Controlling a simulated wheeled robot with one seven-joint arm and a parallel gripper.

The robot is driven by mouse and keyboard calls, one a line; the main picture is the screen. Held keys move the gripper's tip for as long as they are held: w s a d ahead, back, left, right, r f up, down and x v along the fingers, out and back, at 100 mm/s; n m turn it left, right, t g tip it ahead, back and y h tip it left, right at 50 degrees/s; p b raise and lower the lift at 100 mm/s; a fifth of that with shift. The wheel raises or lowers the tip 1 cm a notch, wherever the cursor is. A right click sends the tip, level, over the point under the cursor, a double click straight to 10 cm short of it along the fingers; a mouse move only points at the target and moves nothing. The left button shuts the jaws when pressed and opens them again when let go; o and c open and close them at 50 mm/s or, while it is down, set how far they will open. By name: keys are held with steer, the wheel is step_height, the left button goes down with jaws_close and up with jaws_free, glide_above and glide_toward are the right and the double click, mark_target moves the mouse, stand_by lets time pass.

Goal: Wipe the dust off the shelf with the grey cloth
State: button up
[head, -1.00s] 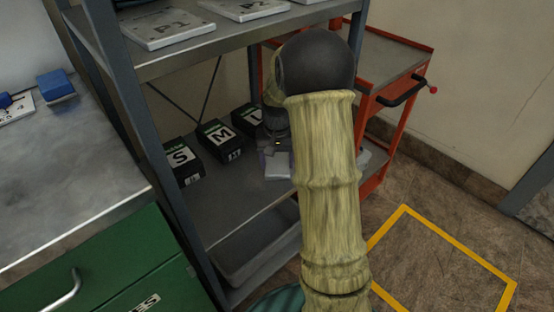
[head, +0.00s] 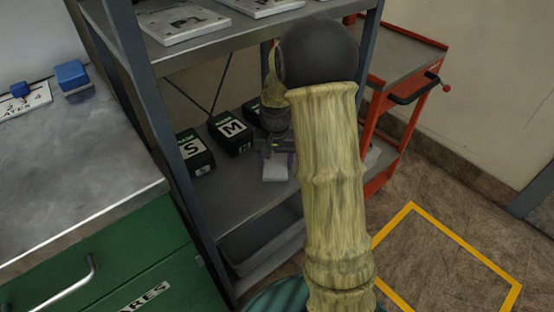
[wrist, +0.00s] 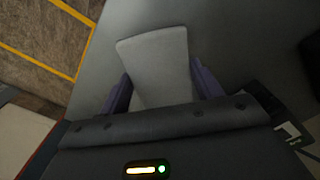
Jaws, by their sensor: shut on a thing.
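My gripper (wrist: 160,92) is shut on the grey cloth (wrist: 158,62), which sticks out as a pale flat piece between the two purple-grey fingers in the wrist view. The head view shows the cloth (head: 274,166) below my wrist, over the middle shelf (head: 238,198). It is at or just above the shelf surface; I cannot tell whether it touches. My arm hides the right part of the shelf in the head view. I cannot make out any dust on the shelf.
Black boxes marked S (head: 193,153) and M (head: 231,132) stand on the shelf, left of my gripper. Plates (head: 182,23) lie on the shelf above. A grey bin (head: 258,248) sits below. A red cart (head: 402,75) stands behind at right, and a green cabinet (head: 120,270) at left.

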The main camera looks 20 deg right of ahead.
mark_target(267, 169)
steer(key=shift+s+a+r+p, duration=0.1)
steer(key=shift+s+a+p, duration=0.15)
steer(key=shift+a, duration=0.5)
steer(key=shift+s+a+r+p, duration=0.1)
steer(key=shift+s+a+p, duration=0.1)
steer(key=shift+a, duration=0.55)
